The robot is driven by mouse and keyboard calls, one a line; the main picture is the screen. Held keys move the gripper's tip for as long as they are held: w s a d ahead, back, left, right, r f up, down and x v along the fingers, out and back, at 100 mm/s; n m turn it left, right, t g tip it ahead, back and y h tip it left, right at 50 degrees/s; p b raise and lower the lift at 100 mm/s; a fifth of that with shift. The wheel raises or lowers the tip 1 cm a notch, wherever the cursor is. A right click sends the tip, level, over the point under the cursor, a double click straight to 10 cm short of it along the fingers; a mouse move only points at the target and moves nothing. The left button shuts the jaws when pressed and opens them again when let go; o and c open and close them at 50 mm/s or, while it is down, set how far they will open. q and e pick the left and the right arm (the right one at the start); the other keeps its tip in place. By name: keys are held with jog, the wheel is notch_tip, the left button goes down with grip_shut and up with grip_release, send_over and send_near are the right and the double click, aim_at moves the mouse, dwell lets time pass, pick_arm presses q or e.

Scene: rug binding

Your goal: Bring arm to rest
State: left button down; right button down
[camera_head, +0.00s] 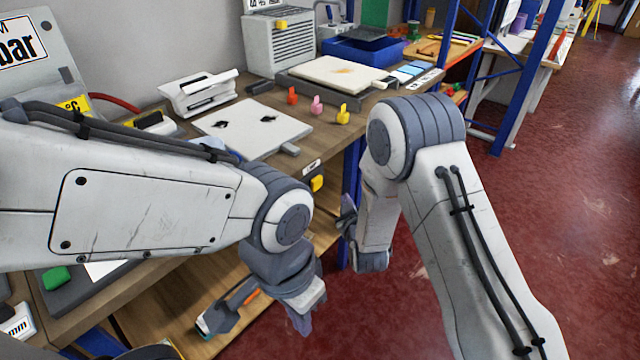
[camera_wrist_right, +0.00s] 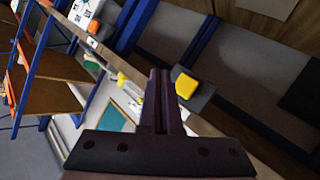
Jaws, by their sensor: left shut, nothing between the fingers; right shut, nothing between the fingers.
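My left arm comes in from the left above the workbench (camera_head: 360,112). Its gripper (camera_head: 302,322) points down in front of the bench edge, over the lower shelf (camera_head: 225,325), and is shut and empty. My right arm rises from the lower right and bends back down at its wrist. Its gripper (camera_head: 348,216) is beside the bench's front edge, right of the left gripper and apart from it, mostly seen from the side. In the right wrist view its fingers (camera_wrist_right: 160,90) are together with nothing between them.
On the bench are a white plate (camera_head: 252,127), red, pink and yellow small pieces (camera_head: 317,105), a white block (camera_head: 198,92) and a grey machine (camera_head: 280,42). A tool with an orange part (camera_head: 232,305) lies on the lower shelf. The red floor (camera_head: 560,200) at right is clear.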

jog(key=s+a+r+g+y+p, duration=0.1)
jog(key=s+a+r+g+p, duration=0.25)
jog(key=s+r, duration=0.4)
jog(key=s+a+r+g+p, duration=0.25)
jog(key=s+r+g, duration=0.3)
jog(key=s, duration=0.35)
jog(key=s+d+r+g+h+p, duration=0.1)
jog(key=s+d+r, duration=0.2)
jog(key=s, duration=0.4)
jog(key=s+d+r+g+h+p, duration=0.1)
jog(key=s+d+r+g, duration=0.1)
jog(key=s, duration=0.5)
jog(key=s+d+r+g+p, duration=0.1)
jog(key=s+d+r+g, duration=0.1)
jog(key=s+d+r, duration=0.2)
jog(key=s, duration=0.3)
jog(key=shift+r+h+p, duration=0.2)
jog(key=shift+h+p, duration=0.2)
